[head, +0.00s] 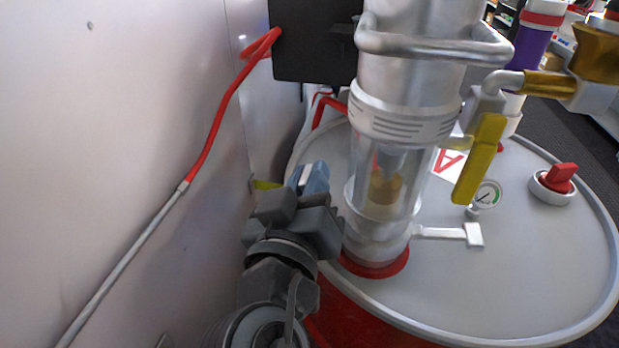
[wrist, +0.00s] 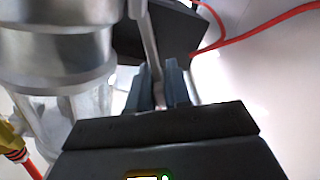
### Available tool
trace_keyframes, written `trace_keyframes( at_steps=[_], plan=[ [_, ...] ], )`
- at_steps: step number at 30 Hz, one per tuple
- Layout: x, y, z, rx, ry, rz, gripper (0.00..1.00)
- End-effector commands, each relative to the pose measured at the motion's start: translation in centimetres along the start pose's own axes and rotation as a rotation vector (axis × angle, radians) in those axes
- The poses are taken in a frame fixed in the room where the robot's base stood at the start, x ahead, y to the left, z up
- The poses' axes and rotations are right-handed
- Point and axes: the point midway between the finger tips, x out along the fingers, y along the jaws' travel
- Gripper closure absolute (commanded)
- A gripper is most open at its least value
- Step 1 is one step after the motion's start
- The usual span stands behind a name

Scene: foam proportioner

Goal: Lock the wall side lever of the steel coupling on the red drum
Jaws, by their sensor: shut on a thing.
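The steel coupling (head: 375,243) stands upright at the foot of a clear cylinder on the lid of the red drum (head: 365,318). Its right-hand lever (head: 450,233) sticks out sideways over the lid. My gripper (head: 308,180) is between the wall and the clear cylinder, on the coupling's left. In the wrist view, the gripper's blue fingers (wrist: 160,88) are closed around the end of a grey metal bar (wrist: 148,42), which appears to be the wall side lever. In the head view my gripper and wrist hide most of that lever, so its angle is unclear there.
The pale wall (head: 130,120) is close on my gripper's left, with a red-and-grey cable (head: 210,135) along it. A black box (head: 315,40) is behind. A yellow handle (head: 480,160), a gauge (head: 487,194) and a red-capped bung (head: 557,180) are on the right.

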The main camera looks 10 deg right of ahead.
Motion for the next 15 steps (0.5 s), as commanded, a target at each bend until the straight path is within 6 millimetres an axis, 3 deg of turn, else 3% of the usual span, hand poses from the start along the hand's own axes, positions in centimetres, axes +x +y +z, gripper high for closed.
trace_keyframes(
  at_steps=[15],
  plan=[
    [-0.03, -0.01, 0.02, 0.0, 0.0, 0.0, 1.0]
  ],
)
